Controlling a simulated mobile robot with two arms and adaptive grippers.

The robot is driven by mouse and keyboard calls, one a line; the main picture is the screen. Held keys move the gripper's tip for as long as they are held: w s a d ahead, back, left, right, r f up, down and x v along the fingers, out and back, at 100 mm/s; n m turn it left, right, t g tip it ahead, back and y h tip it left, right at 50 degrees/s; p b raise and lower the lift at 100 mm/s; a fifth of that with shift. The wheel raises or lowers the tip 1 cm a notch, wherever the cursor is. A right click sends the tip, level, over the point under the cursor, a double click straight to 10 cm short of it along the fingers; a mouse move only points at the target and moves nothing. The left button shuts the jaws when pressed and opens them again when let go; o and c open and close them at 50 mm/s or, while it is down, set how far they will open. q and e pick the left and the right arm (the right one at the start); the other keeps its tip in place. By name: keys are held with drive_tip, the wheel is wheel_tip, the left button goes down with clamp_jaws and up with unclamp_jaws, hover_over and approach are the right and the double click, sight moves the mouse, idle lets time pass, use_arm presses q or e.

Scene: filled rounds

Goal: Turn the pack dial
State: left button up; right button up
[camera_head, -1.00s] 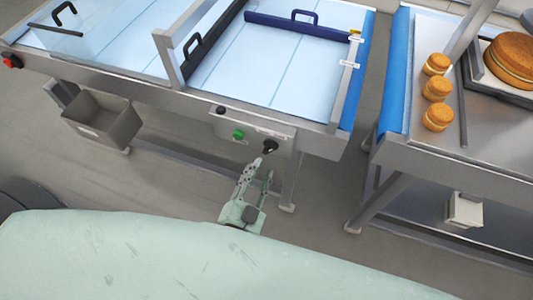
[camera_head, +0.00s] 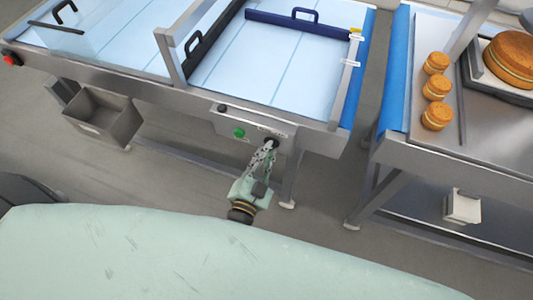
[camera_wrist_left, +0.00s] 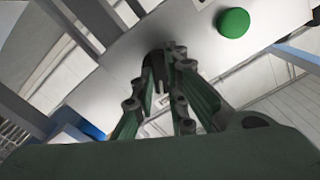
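The pack dial (camera_head: 270,141) is a small black knob on the grey control panel at the front of the conveyor table. The panel also carries a green button (camera_head: 239,132) to the left of the dial. My left gripper (camera_head: 269,149) reaches up to the panel with its fingertips at the dial. In the left wrist view the dark dial (camera_wrist_left: 155,64) shows between the fingertips, and the fingers close in on its two sides. The fingers hide part of the dial, so its pointer cannot be read. My right gripper is not in view.
The green button (camera_wrist_left: 233,22) is close beside the fingers in the wrist view. A small black knob (camera_head: 222,108) sits at the panel's upper left. A grey bin (camera_head: 103,118) hangs under the table at left. A steel table with cakes (camera_head: 437,87) stands at right.

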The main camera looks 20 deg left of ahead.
use_arm(q)
clamp_jaws()
drive_tip(key=shift+n, duration=5.9)
drive_tip(key=o, duration=0.6)
unclamp_jaws()
drive_tip(key=shift+o, duration=0.2)
